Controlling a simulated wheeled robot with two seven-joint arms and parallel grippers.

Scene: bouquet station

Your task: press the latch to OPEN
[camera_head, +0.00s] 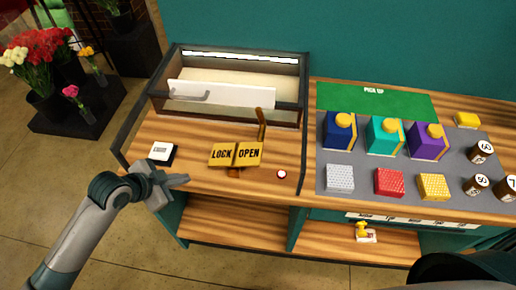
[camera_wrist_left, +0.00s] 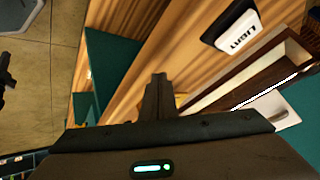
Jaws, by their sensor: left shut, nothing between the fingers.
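The latch has two yellow plates side by side, LOCK (camera_head: 221,155) on the left and OPEN (camera_head: 248,154) on the right. A brown lever (camera_head: 261,122) rises behind the OPEN plate, and a small brown piece shows below the plates. My left gripper (camera_head: 184,181) is shut and empty at the counter's front edge, to the left of the LOCK plate and apart from it. In the left wrist view my shut fingers (camera_wrist_left: 157,90) point along the counter, with a small yellow patch beyond them that I cannot identify for certain. My right gripper is not in view.
A white light switch (camera_head: 161,152) sits left of the latch; it also shows in the left wrist view (camera_wrist_left: 237,29). A glass-sided case (camera_head: 225,118) stands behind. A red-and-white button (camera_head: 281,174) lies right of the latch. A dark divider (camera_head: 304,145) separates the grey mat (camera_head: 360,185).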

